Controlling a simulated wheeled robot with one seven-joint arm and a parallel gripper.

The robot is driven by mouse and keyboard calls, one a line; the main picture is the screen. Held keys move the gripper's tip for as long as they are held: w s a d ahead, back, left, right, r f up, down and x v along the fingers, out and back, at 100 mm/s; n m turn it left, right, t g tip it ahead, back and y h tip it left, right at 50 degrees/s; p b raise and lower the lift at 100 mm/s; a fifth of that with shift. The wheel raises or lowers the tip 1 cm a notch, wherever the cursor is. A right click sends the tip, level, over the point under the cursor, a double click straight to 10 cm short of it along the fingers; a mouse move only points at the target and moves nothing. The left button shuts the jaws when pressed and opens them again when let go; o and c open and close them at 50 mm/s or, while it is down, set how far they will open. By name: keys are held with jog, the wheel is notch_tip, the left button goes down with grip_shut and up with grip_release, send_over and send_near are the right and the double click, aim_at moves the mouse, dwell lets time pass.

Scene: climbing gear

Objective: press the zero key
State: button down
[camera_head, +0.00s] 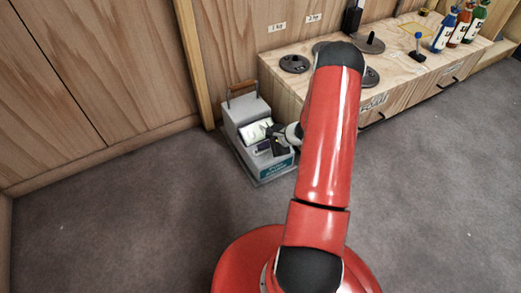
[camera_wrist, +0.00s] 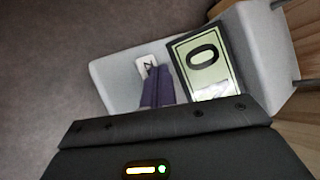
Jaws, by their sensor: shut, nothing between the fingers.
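A grey scale-like machine (camera_head: 238,112) with a display and a handle stands on the floor, left of the wooden bench. In the wrist view, its grey top (camera_wrist: 117,72) carries a pale green display (camera_wrist: 212,67) reading 0. Beside the display is a small white key (camera_wrist: 142,64) with a dark mark. My gripper (camera_wrist: 153,72) is shut and empty, its dark fingertips at the key and covering part of it. I cannot tell whether they touch it. In the head view, my gripper (camera_head: 269,133) is over the machine's front, partly hiding it.
The wooden bench (camera_head: 425,68) to the right bears round dark weights (camera_head: 295,63) and several coloured bottles (camera_head: 445,32). A brown handle (camera_head: 240,87) rises at the machine's back. Wooden walls stand behind. The grey floor (camera_head: 120,215) is clear to the left.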

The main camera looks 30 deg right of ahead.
aim_at(263, 151)
jog(key=shift+r, duration=0.7)
jog(key=shift+r+p, duration=1.4)
jog(key=shift+r, duration=1.1)
jog(key=shift+r, duration=0.15)
jog(key=s+a+r+n+g+p, duration=0.1)
jog(key=s+a+r+n+p, duration=0.2)
jog(key=r, duration=0.6)
jog(key=s+a+r+n+g+h, duration=0.1)
jog(key=a+r+n, duration=0.2)
jog(key=a+r, duration=0.45)
jog(key=s+a+r+n+g+p, duration=0.15)
jog(key=r+n, duration=0.25)
jog(key=r, duration=0.7)
jog(key=s+a+r+n+t+h+p, duration=0.1)
jog(key=s+a+r+n+h+p, duration=0.1)
jog(key=s+r, duration=0.7)
jog(key=s+a+r+n+t+h+p, duration=0.1)
jog(key=s+a+r+n+h+p, duration=0.1)
jog(key=s+r+n, duration=0.4)
jog(key=s+r+h+p, duration=0.1)
jog(key=s+r+p, duration=0.1)
jog(key=s, duration=0.3)
jog(key=shift+s+a+r, duration=0.2)
jog(key=shift+a+r, duration=0.05)
jog(key=shift+r, duration=0.2)
